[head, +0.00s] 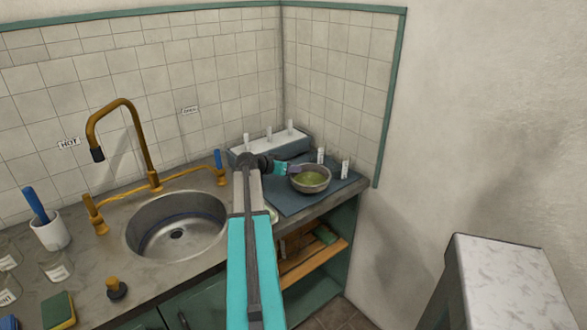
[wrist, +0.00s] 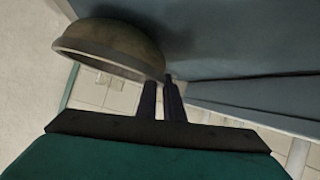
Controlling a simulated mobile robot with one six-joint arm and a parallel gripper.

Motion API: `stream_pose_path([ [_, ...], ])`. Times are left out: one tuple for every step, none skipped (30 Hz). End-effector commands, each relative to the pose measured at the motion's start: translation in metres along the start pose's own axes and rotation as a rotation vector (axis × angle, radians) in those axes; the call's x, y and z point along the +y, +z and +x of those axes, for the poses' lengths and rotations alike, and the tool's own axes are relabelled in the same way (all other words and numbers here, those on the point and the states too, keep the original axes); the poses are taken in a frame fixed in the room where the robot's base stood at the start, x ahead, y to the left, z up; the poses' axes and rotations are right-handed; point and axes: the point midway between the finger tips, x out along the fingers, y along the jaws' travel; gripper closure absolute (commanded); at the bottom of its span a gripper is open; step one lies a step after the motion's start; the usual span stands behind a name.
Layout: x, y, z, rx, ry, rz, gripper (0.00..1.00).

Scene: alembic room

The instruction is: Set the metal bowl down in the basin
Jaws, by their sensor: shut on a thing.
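The metal bowl (head: 312,182) is at the right end of the counter, over the blue-grey mat, with a greenish inside. It also shows in the wrist view (wrist: 108,45), at the upper left. My gripper (head: 292,169) is at the bowl's left side, shut on its rim; the fingers (wrist: 162,88) meet the rim's edge in the wrist view. I cannot tell whether the bowl touches the mat. The round steel basin (head: 205,238) is sunk in the counter to the left, with a dark drain and nothing in it.
A brass tap (head: 150,150) arches over the basin's back left. The mat (head: 287,204) lies beneath the bowl. A long box with white upright pegs (head: 285,146) stands behind. A white cup (head: 50,232), jars and a sponge (head: 58,310) are at the left. My arm crosses in front of the basin's right side.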

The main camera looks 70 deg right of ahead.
Motion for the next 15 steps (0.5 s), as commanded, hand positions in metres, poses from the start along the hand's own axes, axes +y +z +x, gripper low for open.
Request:
stream_pose_path([
  [-0.0001,-0.0005,-0.0003,0.001,0.0,-0.001,1.0],
  [-0.0002,-0.0003,-0.0002,0.001,0.0,-0.001,1.0],
  [-0.0003,0.0004,0.0001,0.001,0.0,-0.001,1.0],
  [-0.0005,0.001,0.0005,0.001,0.0,-0.001,1.0],
  [-0.0005,0.001,0.0003,0.0,-0.001,0.0,0.89],
  [-0.0005,0.0007,0.0,0.0,-0.001,0.0,0.82],
  [-0.0005,0.0007,0.0,0.0,-0.001,0.0,0.77],
  [-0.0005,0.0007,0.0,0.0,-0.001,0.0,0.73],
  [-0.0006,0.0007,-0.0001,0.0,-0.001,0.0,0.73],
  [-0.0006,0.0007,-0.0001,0.0,-0.001,0.0,0.73],
  [-0.0006,0.0007,-0.0001,0.0,-0.001,0.0,0.73],
  [-0.0007,0.0007,-0.0002,0.0,-0.001,0.0,0.73],
  [-0.0007,0.0007,-0.0002,0.0,-0.001,0.0,0.73],
  [-0.0007,0.0007,-0.0002,0.0,-0.001,-0.001,0.73],
  [-0.0007,0.0007,-0.0002,0.0,-0.001,-0.001,0.73],
])
